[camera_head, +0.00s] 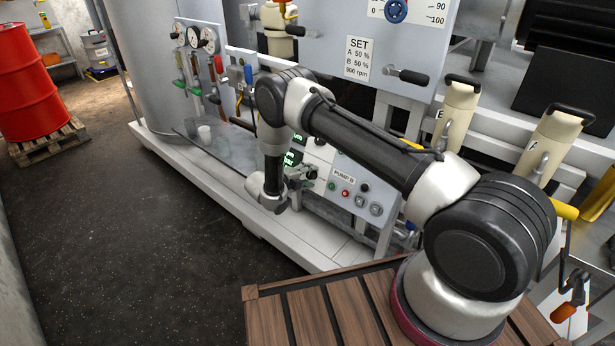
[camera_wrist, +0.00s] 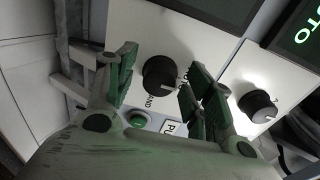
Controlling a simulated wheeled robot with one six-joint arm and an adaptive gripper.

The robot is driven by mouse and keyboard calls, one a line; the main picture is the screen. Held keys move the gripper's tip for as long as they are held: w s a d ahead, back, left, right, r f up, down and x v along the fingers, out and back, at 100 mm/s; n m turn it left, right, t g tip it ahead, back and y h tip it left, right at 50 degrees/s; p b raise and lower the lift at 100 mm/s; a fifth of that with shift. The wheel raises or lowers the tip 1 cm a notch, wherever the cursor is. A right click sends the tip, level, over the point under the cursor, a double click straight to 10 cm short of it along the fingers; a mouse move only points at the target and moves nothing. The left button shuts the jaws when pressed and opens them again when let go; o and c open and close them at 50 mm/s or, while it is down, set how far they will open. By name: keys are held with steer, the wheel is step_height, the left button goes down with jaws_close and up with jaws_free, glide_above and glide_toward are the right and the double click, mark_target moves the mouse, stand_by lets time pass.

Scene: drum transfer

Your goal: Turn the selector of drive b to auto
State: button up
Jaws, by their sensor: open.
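My gripper (camera_wrist: 160,68) is open in the wrist view, with its green-padded fingers on either side of a black selector knob (camera_wrist: 160,77). The knob has a pale pointer line towards the lower right. The word HAND is printed beside it, and a label starting PU is partly hidden by a finger. I cannot tell whether the fingers touch the knob. In the head view my gripper (camera_head: 310,177) is at the control panel, left of the PUMP B label (camera_head: 344,177), and hides the knob there.
A second black knob (camera_wrist: 258,106) is right of my right finger. A green button (camera_wrist: 139,120) lies below the first knob. A dark display (camera_wrist: 300,35) shows green letters ending OTO. In the head view, a red button (camera_head: 346,193) is on the panel and gauges (camera_head: 193,37) stand left.

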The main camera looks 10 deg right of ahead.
steer(key=v, duration=1.2)
